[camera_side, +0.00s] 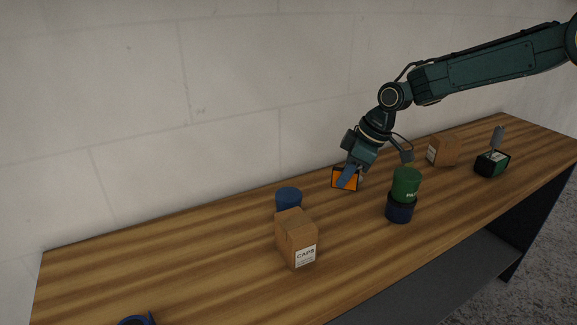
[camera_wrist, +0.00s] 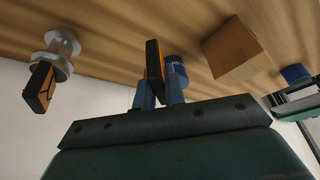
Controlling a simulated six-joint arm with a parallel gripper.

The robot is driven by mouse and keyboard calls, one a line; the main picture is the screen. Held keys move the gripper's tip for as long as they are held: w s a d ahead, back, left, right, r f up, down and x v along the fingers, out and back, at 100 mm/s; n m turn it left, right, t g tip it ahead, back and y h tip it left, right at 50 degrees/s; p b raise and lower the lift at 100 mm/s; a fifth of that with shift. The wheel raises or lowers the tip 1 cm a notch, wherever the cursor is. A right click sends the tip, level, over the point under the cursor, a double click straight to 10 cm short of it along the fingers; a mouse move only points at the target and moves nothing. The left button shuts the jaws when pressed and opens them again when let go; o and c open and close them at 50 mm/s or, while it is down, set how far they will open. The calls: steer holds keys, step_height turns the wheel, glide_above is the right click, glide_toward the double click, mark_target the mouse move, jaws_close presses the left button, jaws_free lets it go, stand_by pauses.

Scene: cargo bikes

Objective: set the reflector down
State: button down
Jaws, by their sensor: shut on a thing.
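My gripper (camera_side: 347,183) is low over the back of the wooden bench, with blue fingers. In the wrist view, my gripper (camera_wrist: 159,88) is shut on an orange reflector (camera_wrist: 153,62) with a black edge, held upright between the fingers. In the side view, an orange, black-edged panel (camera_side: 338,181) shows behind the fingers. I cannot tell whether the held reflector touches the bench. A second orange and black piece (camera_wrist: 40,88) is at the left of the wrist view, beside a silver spool-shaped part (camera_wrist: 62,45).
A CAPS carton (camera_side: 291,238) stands before a blue tin (camera_side: 288,195). A green jar (camera_side: 406,184) sits on a dark blue one (camera_side: 399,210). Another carton (camera_side: 443,151) and a dark box (camera_side: 491,163) are at right. The bench's left part (camera_side: 180,260) is largely clear.

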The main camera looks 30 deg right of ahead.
mark_target(346, 189)
step_height(346, 189, down, 5)
steer(key=shift+f, duration=0.1)
steer(key=shift+f, duration=2.1)
steer(key=shift+f, duration=0.15)
steer(key=c, duration=1.5)
jaws_free()
steer(key=v, duration=1.2)
